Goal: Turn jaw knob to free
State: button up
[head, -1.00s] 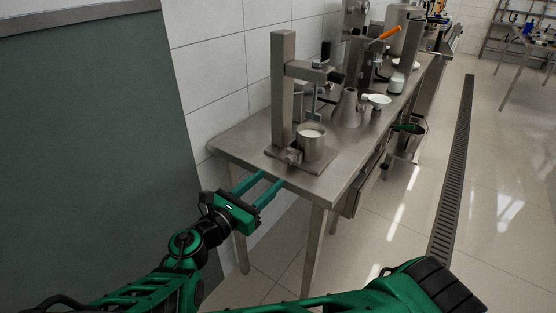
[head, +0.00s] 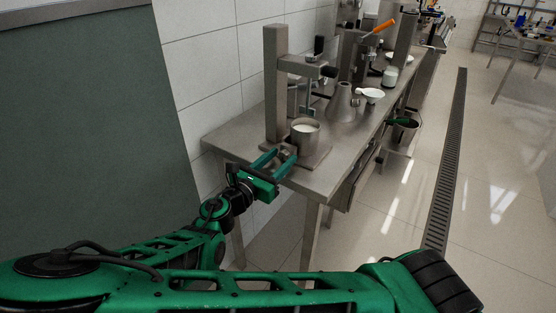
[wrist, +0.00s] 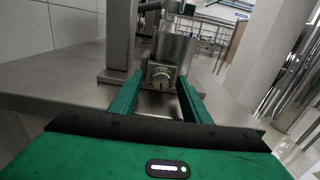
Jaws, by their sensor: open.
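The jaw knob (wrist: 161,77) is a small round metal knob on the front of a metal block below the cup. In the wrist view it lies between the tips of my fingers, with a gap on either side. My gripper (wrist: 158,90) is open and empty, one green finger on each side. In the head view my gripper (head: 277,160) is at the near end of the bench, and its fingers largely hide the knob. The metal cup (head: 306,135) with white contents stands just behind, on the base of the upright stand (head: 276,85).
The stand's horizontal arm (head: 304,66) overhangs the cup. A tiled wall (head: 215,60) runs along the left.

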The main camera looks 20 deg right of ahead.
jog(key=c, duration=1)
jog(key=shift+m, duration=1.5)
jog(key=shift+c, duration=0.2)
jog(key=o, duration=1)
jog(key=shift+o, duration=0.2)
jog(key=shift+a, duration=0.15)
